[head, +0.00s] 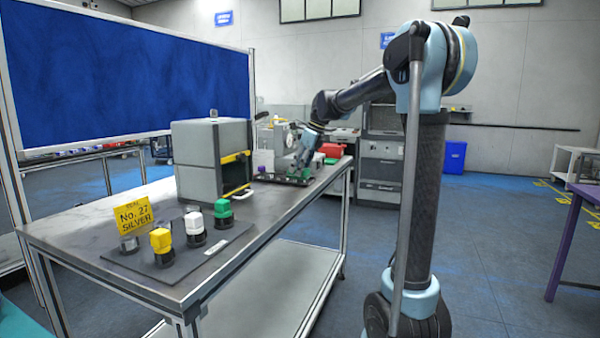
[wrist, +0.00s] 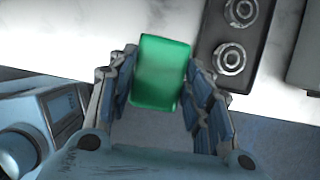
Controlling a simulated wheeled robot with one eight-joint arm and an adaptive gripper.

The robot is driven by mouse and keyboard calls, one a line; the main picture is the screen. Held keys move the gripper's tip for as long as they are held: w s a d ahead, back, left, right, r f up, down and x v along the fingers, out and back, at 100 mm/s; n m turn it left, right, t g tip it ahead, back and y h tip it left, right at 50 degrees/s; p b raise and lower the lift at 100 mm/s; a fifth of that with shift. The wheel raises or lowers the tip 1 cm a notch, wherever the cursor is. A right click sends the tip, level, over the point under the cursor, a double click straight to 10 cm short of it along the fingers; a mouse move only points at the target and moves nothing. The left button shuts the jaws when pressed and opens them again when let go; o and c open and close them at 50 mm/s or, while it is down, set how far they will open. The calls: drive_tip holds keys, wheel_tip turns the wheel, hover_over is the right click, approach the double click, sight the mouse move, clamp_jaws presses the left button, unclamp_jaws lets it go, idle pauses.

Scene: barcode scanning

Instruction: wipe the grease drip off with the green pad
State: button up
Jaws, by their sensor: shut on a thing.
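The green pad (wrist: 160,72) is a bright green block between the fingers of my gripper (wrist: 160,80) in the wrist view. The gripper is shut on it, with a finger against each side. The pad's far end sticks out past the fingertips over a pale marbled surface; I cannot tell whether it touches that surface. In the head view my gripper (head: 303,158) is low over the far end of the bench (head: 90,222), small and partly hidden among other things. I cannot make out a grease drip in either view.
A dark strip with round silver fittings (wrist: 232,60) lies right of the pad in the wrist view. In the head view, a grey cabinet (head: 197,162) and a plate with yellow, white and green-capped items (head: 165,262) stand nearer. A red object (head: 333,150) sits beyond my gripper.

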drive_tip(key=shift+r, duration=1.5)
